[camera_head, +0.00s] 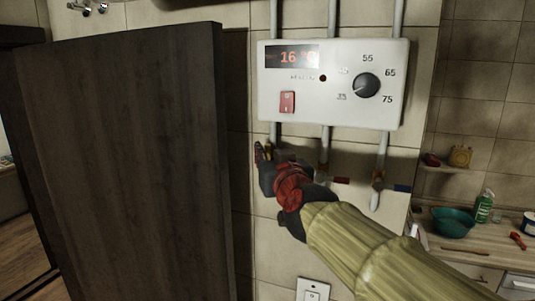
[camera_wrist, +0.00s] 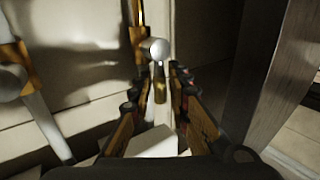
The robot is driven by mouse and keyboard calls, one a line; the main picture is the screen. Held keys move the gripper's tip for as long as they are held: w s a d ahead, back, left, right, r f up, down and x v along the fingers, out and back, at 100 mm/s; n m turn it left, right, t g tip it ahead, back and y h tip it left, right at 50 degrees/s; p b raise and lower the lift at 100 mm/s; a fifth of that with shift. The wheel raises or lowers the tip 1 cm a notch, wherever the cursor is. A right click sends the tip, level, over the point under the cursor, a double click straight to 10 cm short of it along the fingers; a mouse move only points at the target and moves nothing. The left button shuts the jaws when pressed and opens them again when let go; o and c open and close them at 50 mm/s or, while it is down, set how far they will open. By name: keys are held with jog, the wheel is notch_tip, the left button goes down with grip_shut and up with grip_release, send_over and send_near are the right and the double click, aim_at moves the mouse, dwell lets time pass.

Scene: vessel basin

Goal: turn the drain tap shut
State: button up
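A tap (camera_wrist: 160,88) with a short brass-coloured lever under a round silver end shows in the wrist view, on a pipe against the wall. My gripper (camera_wrist: 163,76) is open, with one finger on each side of this lever; I cannot tell whether they touch it. In the head view my gripper (camera_head: 264,153) is at the left pipe under the boiler panel and hides the tap there. A red-handled tap (camera_head: 340,181) is on the middle pipe and a blue-handled tap (camera_head: 401,188) on the right pipe. No label shows which is the drain tap.
The white boiler panel (camera_head: 330,112) with dial and display is just above my gripper. A tall dark door (camera_head: 130,170) stands close on the left. A counter (camera_head: 480,246) with a teal basin (camera_head: 454,222) and green bottle (camera_head: 484,207) is at the right.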

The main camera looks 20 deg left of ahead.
grip_shut()
jog(key=shift+d+f+b, duration=0.1)
jog(key=shift+f+b, duration=0.05)
jog(key=shift+b, duration=0.6)
jog(key=b, duration=0.2)
jog(key=m+b, duration=0.1)
jog(key=shift+d+f+t+b, duration=0.2)
jog(key=shift+f+t+b, duration=0.1)
jog(key=shift+b, duration=0.1)
jog(key=b, duration=0.2)
jog(key=m+t+b, duration=0.1)
jog(key=b, duration=0.1)
jog(key=shift+d+f+m+b, duration=0.1)
jog(key=shift+d+m+b, duration=0.2)
jog(key=shift+b, duration=0.1)
jog(key=d+f+m+t+h+b, duration=0.1)
jog(key=m+t+h+b, duration=0.1)
jog(key=m+b, duration=0.4)
jog(key=d+f+m+t+h+b, duration=0.1)
jog(key=m+t+h+b, duration=0.1)
jog(key=m+h+b, duration=0.3)
jog(key=d+f+m+t+h+b, duration=0.1)
jog(key=m+t+h+b, duration=0.2)
jog(key=m+b, duration=0.6)
jog(key=shift+f+m+h, duration=0.3)
jog(key=shift+f+m, duration=0.05)
jog(key=shift+m, duration=0.85)
